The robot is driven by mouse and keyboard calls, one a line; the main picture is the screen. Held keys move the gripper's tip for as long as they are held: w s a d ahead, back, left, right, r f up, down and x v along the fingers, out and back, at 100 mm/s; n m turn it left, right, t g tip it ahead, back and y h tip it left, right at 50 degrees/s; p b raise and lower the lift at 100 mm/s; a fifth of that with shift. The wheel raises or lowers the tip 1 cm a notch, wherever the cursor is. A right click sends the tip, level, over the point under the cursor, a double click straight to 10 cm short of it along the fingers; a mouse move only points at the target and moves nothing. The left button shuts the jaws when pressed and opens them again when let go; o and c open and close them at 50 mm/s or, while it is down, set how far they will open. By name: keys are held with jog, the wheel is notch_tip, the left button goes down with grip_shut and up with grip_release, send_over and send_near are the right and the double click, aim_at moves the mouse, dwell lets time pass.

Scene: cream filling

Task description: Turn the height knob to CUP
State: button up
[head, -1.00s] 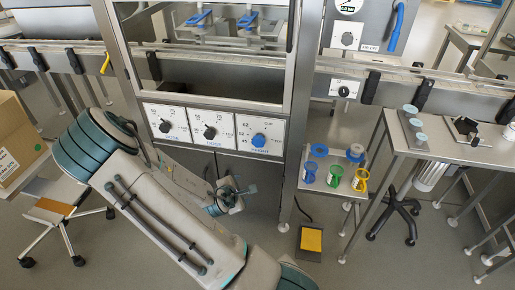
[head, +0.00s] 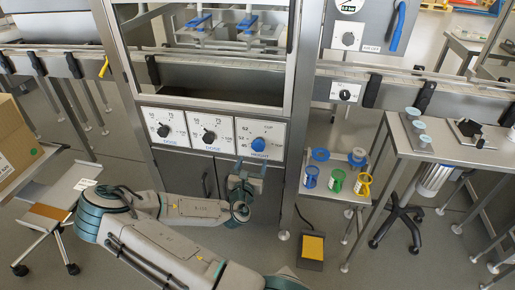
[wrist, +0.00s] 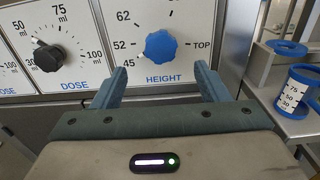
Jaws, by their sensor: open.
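The blue height knob (head: 258,144) is on the rightmost white dial plate of the machine front. In the wrist view the knob (wrist: 160,46) sits above the word HEIGHT, with 45, 52 and 62 marked around its left side and TOP at its right. In the head view my gripper (head: 246,174) is below the height plate.
Two black dose knobs (head: 209,135) (head: 163,130) are left of the height plate. A small shelf (head: 332,180) with blue, green and yellow ring-ended cups is close on the right. A yellow-topped pedal (head: 312,247) is on the floor below.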

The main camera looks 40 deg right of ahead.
aim_at(258, 147)
jog(key=x, duration=0.9)
jog(key=shift+w+d, duration=0.1)
jog(key=shift+d, duration=0.1)
jog(key=c, duration=1)
